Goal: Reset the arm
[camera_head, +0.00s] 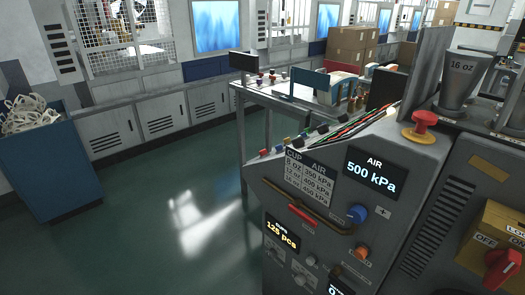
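My arm and my gripper do not show in the head view, so the gripper's state cannot be seen. The view holds a grey cup-forming machine (405,160) at the right. Its air display (371,174) reads 500 kPa, and a second display (283,232) reads 125 pcs. A label plate (310,177) lists cup sizes with air pressures. A blue knob (357,213) and an orange knob (361,252) sit below the air display. A red mushroom button (422,124) stands on top of the machine.
A blue bin (55,170) with pale scrap stands at the left. A workbench (285,95) with several small items is behind the machine. Cardboard boxes (350,45) are stacked at the back. A red rotary switch (502,268) is at lower right. The green floor (165,215) between bin and machine is clear.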

